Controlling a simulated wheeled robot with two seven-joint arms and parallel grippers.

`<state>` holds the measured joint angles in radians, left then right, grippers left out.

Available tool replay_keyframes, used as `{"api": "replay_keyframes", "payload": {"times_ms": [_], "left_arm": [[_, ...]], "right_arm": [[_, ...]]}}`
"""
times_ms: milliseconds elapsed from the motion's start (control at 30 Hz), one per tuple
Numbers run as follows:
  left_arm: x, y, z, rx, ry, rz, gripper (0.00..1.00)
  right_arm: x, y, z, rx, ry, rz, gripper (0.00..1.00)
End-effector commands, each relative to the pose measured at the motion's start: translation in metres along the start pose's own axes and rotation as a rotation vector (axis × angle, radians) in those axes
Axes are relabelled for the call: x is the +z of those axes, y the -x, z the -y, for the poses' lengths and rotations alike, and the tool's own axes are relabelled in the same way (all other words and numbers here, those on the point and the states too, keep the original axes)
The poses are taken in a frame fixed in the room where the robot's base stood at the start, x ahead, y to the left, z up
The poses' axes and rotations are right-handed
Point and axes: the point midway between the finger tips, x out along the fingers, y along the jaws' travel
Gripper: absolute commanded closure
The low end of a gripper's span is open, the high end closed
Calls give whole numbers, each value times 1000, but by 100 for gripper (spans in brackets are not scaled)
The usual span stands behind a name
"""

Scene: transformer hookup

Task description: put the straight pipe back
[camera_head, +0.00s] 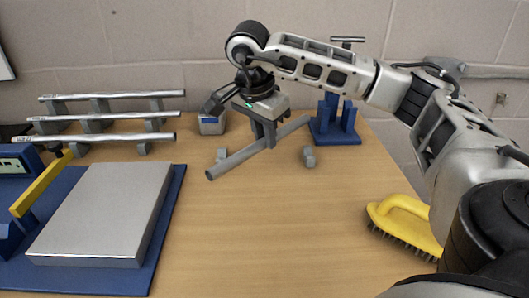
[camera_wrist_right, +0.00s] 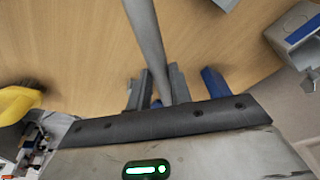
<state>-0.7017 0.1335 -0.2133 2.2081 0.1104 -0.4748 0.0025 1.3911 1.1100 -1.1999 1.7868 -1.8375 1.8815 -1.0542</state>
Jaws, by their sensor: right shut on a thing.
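The straight pipe (camera_head: 235,160), a plain grey tube, is held in my right gripper (camera_head: 268,137) above the table. It slants from lower left to upper right in the head view, with its near end free. In the right wrist view the pipe (camera_wrist_right: 148,35) runs up from between the fingers of the right gripper (camera_wrist_right: 158,88), which are shut on it. The pipe appears apart from both. My left gripper is not in view.
A rack with three metallic pipes (camera_head: 105,117) stands at the back left. A metal plate (camera_head: 105,210) lies on a blue base in front. A blue stand (camera_head: 335,134) and a small grey-blue box (camera_head: 211,125) are behind. A yellow brush (camera_head: 403,222) lies right.

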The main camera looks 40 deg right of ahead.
Motion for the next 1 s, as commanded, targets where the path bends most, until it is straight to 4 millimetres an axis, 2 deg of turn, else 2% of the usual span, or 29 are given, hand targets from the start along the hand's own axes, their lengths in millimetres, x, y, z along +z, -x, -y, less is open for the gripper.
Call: {"api": "replay_keyframes", "payload": {"times_ms": [300,500,867,900,967,1000], "left_arm": [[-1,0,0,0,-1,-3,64],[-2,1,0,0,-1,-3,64],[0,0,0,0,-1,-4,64],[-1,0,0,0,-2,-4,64],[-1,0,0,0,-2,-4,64],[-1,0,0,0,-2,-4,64]], "right_arm": [[-9,-30,12,2,0,-1,100],[-2,-54,10,-1,0,0,100],[-1,-58,10,-2,-1,0,100],[-1,-58,10,-2,0,0,71],[-1,-58,10,-2,0,0,57],[-1,-58,10,-2,0,0,57]]}}
